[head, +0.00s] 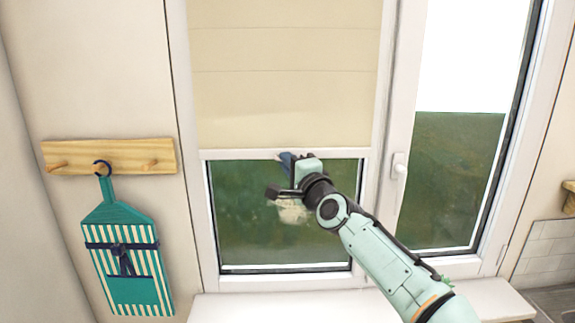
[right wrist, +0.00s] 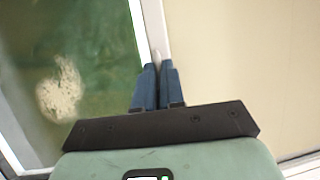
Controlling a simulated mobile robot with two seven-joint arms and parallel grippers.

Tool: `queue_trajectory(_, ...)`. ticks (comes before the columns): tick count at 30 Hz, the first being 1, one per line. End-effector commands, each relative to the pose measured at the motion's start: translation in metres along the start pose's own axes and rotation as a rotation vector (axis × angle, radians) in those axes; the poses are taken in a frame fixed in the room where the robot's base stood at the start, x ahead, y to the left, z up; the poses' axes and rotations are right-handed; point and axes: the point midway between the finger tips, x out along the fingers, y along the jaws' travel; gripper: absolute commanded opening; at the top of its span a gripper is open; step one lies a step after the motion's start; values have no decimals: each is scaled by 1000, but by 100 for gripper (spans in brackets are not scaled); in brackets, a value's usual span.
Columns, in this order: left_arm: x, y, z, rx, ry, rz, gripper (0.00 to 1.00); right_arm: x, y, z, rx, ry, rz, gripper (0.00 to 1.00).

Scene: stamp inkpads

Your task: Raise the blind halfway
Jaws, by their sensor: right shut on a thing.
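A cream roller blind (head: 285,95) covers the upper part of the left window pane in the head view. Its pale bottom bar (head: 240,154) sits near the middle of the window, with green outdoors showing below. My right gripper (head: 286,158) is at the middle of this bar. In the right wrist view the blind (right wrist: 240,60) is on the right, and the blue fingers (right wrist: 158,84) are closed together on the bottom bar (right wrist: 154,35). The small part between the fingertips is mostly hidden. My left gripper is in neither view.
A wooden peg rack (head: 110,156) on the left wall holds a striped teal apron (head: 125,255). The right pane has a white window handle (head: 399,167). A white sill (head: 250,306) runs below the window. The space left of my right arm is clear.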

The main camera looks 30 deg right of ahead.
Motion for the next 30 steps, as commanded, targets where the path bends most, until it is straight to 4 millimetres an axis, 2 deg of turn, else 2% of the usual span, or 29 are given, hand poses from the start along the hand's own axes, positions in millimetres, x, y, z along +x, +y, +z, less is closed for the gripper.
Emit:
queue_trajectory(2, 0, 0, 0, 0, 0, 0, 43, 0, 0, 1, 5, -2, 0, 0)
queue_trajectory(3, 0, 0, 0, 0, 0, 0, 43, 0, 0, 1, 5, -2, 0, 22)
queue_trajectory(4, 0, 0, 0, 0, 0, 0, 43, 0, 0, 1, 5, -2, 1, 31)
queue_trajectory(5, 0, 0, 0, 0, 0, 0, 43, 0, 0, 1, 4, -2, 1, 33)
queue_trajectory(13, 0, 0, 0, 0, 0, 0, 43, 0, 1, 0, 2, -1, 1, 33)
queue_trajectory(17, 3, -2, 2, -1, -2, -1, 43, -9, 1, 0, 1, 0, 1, 33)
queue_trajectory(20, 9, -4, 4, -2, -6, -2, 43, -24, 1, 0, 1, 1, 0, 33)
queue_trajectory(30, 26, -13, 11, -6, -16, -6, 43, -99, 2, -1, 2, 1, 0, 33)
